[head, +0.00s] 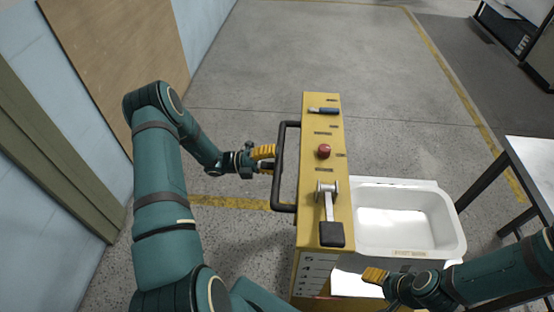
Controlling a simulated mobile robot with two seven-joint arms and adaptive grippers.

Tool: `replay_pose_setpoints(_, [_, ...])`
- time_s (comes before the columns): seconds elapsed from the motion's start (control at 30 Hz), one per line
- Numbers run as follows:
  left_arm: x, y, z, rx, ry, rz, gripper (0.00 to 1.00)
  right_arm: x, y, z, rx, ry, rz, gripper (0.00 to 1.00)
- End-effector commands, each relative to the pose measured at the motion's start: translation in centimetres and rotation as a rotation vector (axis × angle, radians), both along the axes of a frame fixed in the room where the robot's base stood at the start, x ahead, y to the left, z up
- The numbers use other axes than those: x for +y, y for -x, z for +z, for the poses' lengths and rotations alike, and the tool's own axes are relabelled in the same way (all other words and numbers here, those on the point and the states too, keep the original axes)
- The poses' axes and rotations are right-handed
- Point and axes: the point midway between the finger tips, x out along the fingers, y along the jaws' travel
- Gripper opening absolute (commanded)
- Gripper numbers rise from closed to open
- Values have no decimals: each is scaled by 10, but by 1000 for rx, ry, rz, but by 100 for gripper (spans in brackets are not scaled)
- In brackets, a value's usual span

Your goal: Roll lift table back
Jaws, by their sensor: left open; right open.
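The yellow lift table's upright control column (311,223) stands in the middle of the head view. It carries a red knob, a blue-handled part, a grey lever with a black end and a black side handle (284,165). A white tub shell (402,225) sits just right of the column. My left gripper (272,160) is open at the black handle, with its fingers beside or around the bar; I cannot tell which. My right gripper (370,275) is open near the front edge of the tub, right of the column's lower part. The table's wheels are hidden.
A steel-topped table (535,165) with dark legs stands close on the right. A blue wall (40,50) with a brown board (122,50) runs along the left. Grey floor (330,50) beyond the column is clear, crossed by yellow lines.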

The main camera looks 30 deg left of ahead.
Motion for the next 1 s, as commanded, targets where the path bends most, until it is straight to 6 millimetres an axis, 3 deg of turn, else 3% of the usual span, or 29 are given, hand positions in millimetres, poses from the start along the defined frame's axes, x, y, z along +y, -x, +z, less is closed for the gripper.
replay_pose_setpoints(0.6, [92, 44, -21, 1, -1, 1, 54, 0, 0, 0, 0, 0, 0, 60])
replay_pose_setpoints(1.0, [104, 50, -23, 0, 1, -1, 54, 0, 0, 0, 0, 0, 0, 60])
